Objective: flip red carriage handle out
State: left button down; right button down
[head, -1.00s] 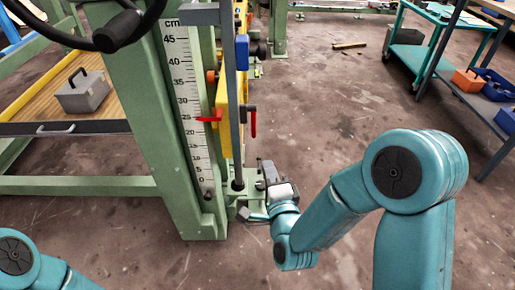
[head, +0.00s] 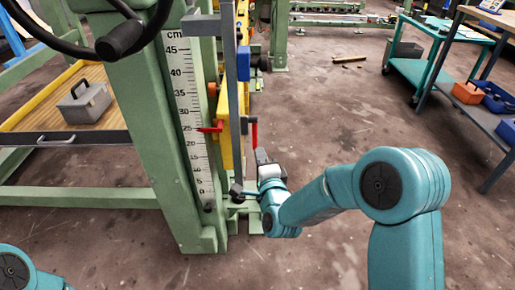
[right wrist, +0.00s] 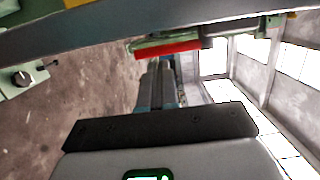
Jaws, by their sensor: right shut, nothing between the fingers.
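The red carriage handle (head: 254,134) hangs down beside the yellow carriage (head: 225,130) on the green upright in the head view. In the right wrist view the red handle (right wrist: 168,49) lies across the picture beyond the fingertips. My right gripper (head: 261,157) is just below the handle's lower end in the head view; its fingers (right wrist: 158,80) are shut and empty. I cannot tell whether they touch the handle. My left gripper is out of view; only a piece of my left arm shows at the lower left.
A centimetre scale (head: 190,110) with a red pointer (head: 209,129) runs up the green upright (head: 150,110). A grey vertical bar (head: 232,100) stands close beside the handle. A black handwheel (head: 120,38) is at upper left. Floor to the right is clear up to a teal cart (head: 420,77).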

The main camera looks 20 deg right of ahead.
aim_at(256, 142)
jog(key=shift+w+d, duration=0.2)
jog(key=shift+w, duration=1.9)
jog(key=shift+w+f+b, duration=0.1)
jog(key=shift+f+b, duration=0.1)
jog(key=shift+b, duration=0.4)
jog(key=b, duration=0.1)
jog(key=w+b, duration=0.1)
jog(key=b, duration=0.1)
jog(key=shift+w+d+f, duration=0.2)
jog(key=shift+f, duration=0.2)
jog(key=shift+w, duration=0.15)
jog(key=shift+r, duration=0.2)
jog(key=shift+f, duration=0.1)
